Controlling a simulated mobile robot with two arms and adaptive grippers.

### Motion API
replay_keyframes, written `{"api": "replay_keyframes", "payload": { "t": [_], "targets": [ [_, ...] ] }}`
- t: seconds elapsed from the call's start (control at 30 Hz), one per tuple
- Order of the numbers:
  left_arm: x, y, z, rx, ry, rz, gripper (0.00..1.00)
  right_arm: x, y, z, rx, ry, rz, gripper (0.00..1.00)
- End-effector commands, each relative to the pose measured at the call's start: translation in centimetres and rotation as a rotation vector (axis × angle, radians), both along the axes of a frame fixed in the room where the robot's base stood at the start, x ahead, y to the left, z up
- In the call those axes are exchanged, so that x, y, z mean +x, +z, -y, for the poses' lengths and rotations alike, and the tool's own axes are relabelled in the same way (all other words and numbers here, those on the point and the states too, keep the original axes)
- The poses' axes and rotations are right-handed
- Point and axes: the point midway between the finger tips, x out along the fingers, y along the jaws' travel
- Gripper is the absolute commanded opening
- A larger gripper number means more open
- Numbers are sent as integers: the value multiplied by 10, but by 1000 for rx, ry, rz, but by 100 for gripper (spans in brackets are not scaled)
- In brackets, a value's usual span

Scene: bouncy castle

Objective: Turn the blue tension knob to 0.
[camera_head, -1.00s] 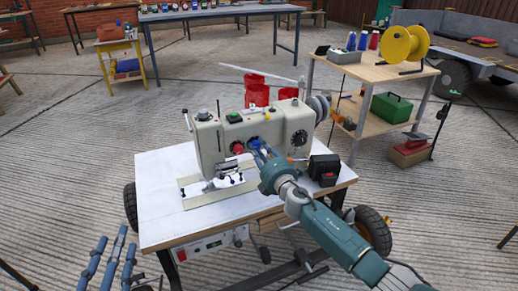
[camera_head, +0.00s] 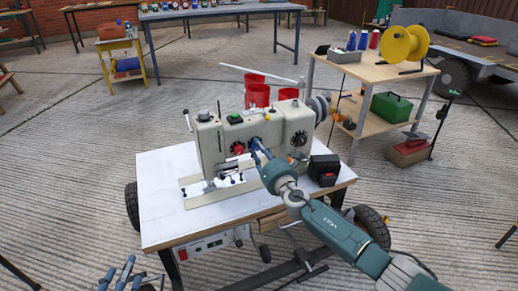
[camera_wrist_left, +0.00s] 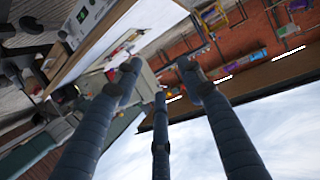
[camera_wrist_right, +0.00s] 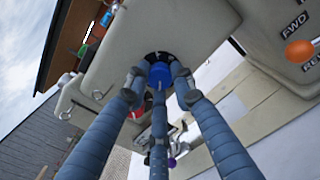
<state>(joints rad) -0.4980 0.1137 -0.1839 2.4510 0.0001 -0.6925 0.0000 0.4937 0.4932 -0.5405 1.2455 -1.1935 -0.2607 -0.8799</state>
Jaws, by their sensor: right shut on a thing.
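The blue tension knob (camera_head: 255,143) is on the front of the cream sewing machine (camera_head: 212,145), right of a red knob (camera_head: 238,148). In the right wrist view the blue knob (camera_wrist_right: 160,75) sits between the fingertips of my right gripper (camera_wrist_right: 160,88), which is shut on it. The same right gripper (camera_head: 261,152) reaches the machine front from the lower right in the head view. The knob's scale and pointer cannot be read. My left gripper (camera_head: 122,275) is low at the bottom left, away from the machine; its fingers (camera_wrist_left: 160,82) are spread and empty.
The machine stands on a white-topped wheeled table (camera_head: 160,195). A black dial (camera_head: 299,138) is right of the knobs. An orange control (camera_wrist_right: 299,50) is marked FWD and REV. A dark box (camera_head: 323,168) stands at the table's right.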

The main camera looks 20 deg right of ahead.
Motion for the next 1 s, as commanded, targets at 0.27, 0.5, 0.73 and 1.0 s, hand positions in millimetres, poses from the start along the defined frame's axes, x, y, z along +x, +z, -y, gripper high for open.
{"api": "replay_keyframes", "payload": {
  "t": [0.27, 0.5, 0.73, 1.0],
  "targets": [
    [-7, -14, -4, 15, 5, -67, 40, -2, -8, -7, -125, 15, -8, 0],
    [-10, -19, -5, 20, 6, -88, 40, -2, -9, -6, -163, 15, -8, 0],
    [-10, -20, -5, 20, 6, -91, 40, -3, -10, -6, -168, 14, -9, 0],
    [-10, -20, -5, 20, 6, -91, 40, -3, -11, -5, -168, 12, -10, 43]
  ]
}}
